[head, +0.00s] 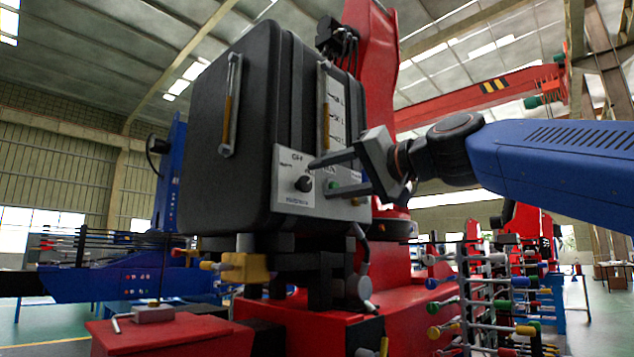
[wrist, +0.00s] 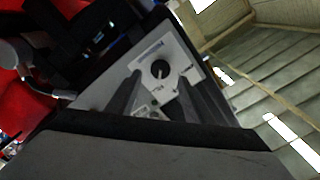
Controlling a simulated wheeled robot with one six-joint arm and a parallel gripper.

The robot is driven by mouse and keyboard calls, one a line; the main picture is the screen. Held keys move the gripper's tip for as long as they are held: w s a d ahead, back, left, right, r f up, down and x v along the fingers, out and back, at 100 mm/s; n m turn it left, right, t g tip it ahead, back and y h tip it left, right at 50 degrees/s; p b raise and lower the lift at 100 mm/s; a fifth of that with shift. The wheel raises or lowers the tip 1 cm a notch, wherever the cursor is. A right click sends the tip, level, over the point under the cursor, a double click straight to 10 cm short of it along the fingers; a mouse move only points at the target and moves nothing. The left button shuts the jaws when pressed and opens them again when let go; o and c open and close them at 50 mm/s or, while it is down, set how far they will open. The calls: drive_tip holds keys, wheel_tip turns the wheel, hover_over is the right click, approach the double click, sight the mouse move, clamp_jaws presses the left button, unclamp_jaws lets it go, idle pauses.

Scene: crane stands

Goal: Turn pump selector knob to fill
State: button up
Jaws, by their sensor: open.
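The pump selector knob (head: 304,184) is a small round black knob on a pale labelled panel (head: 290,163) low on a black tank. Some label text shows, including OFF, but most is too small to read. In the wrist view the knob (wrist: 160,69) has a light pointer mark and lies just beyond the fingertips. My gripper (head: 334,176) is open, its two grey fingers reaching toward the panel from the right. In the wrist view the gripper (wrist: 150,88) has its fingers spread below the knob. I cannot tell whether either finger touches the panel.
The black tank (head: 225,130) has gauge tubes on its front and side. A green button (head: 334,186) sits right of the knob, close to the fingers. A yellow-handled valve (head: 243,266) is below the tank. A rack of coloured levers (head: 487,300) stands at lower right.

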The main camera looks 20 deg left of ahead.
drive_tip(key=v, duration=1.2)
drive_tip(key=shift+d, duration=0.35)
drive_tip(key=shift+s, duration=0.1)
drive_tip(key=d+f+m+t+h, duration=0.1)
drive_tip(key=d+f+h, duration=0.2)
drive_tip(key=d+f, duration=0.55)
drive_tip(key=d+f+m+h, duration=0.1)
drive_tip(key=d+f+h, duration=0.2)
drive_tip(key=f, duration=1)
drive_tip(key=d+f+m+t+h, duration=0.1)
drive_tip(key=d+f+h, duration=0.2)
drive_tip(key=d+f, duration=0.55)
drive_tip(key=s+d+f+g+h, duration=0.1)
drive_tip(key=s+d+f, duration=0.4)
drive_tip(key=f, duration=0.7)
drive_tip(key=s+d+f+m+g+h, duration=0.1)
drive_tip(key=s+d+f+h, duration=0.3)
drive_tip(key=d+f, duration=0.3)
drive_tip(key=s+d+f+g+h, duration=0.1)
drive_tip(key=s+d+f+h, duration=0.2)
drive_tip(key=f, duration=1.4)
drive_tip(key=s+d, duration=0.3)
drive_tip(key=d, duration=0.1)
drive_tip(key=shift+m, duration=0.4)
